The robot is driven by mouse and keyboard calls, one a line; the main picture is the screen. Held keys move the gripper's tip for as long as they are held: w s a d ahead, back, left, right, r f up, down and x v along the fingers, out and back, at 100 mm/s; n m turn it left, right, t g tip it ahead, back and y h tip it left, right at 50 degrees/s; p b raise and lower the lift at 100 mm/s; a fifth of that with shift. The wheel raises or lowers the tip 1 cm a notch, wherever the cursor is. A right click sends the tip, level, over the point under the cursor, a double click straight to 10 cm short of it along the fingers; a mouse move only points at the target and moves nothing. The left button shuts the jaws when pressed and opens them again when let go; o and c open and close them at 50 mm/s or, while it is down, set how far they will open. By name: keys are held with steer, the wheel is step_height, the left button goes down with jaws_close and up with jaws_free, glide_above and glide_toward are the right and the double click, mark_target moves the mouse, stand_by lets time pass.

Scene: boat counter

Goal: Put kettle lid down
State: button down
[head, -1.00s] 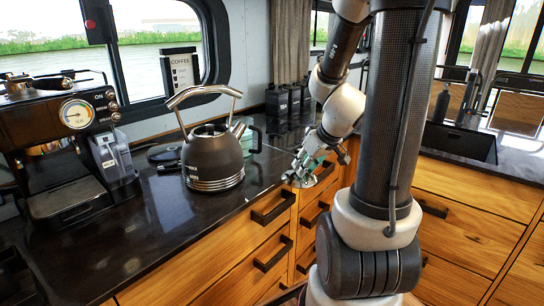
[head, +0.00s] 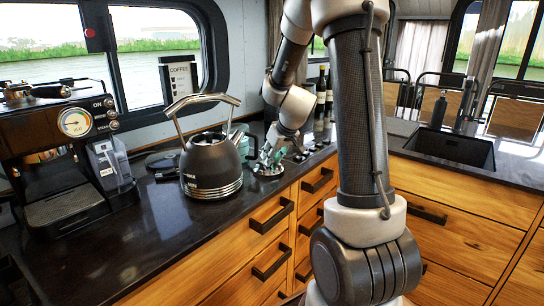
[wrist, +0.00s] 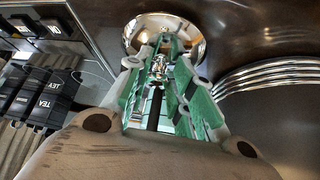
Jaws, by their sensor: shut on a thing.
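The kettle lid is a shiny round metal disc. In the wrist view the lid (wrist: 190,35) lies just beyond my fingertips, and its small knob is between the green finger pads. In the head view the lid (head: 268,171) is low at the counter surface, right of the kettle; I cannot tell whether it touches the counter. My gripper (head: 272,158) points down and is shut on the lid's knob. The dark kettle (head: 212,166) with a raised metal handle stands upright on the dark counter. Its ribbed metal base band also shows in the wrist view (wrist: 270,78).
A coffee machine (head: 62,165) stands at the left. Black canisters (wrist: 42,98) and several bottles (head: 322,92) stand toward the back. The counter (head: 130,235) front left is clear. A sink (head: 450,148) is at right.

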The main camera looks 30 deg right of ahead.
steer(key=shift+f, duration=0.1)
steer(key=c, duration=1.2)
jaws_free()
steer(key=shift+c, duration=0.2)
steer(key=shift+s+r, duration=0.15)
steer(key=shift+r, duration=0.3)
steer(key=a+v, duration=0.1)
steer(key=v, duration=1)
steer(key=s+a+r+g, duration=0.1)
steer(key=s+a, duration=0.2)
steer(key=s, duration=0.9)
steer(key=s+a+r+g, duration=0.1)
steer(key=s+a+r, duration=0.1)
steer(key=s, duration=1)
steer(key=shift+a+m+h, duration=0.3)
steer(key=shift+a+m, duration=0.1)
steer(key=shift+a, duration=0.3)
steer(key=shift+r, duration=0.1)
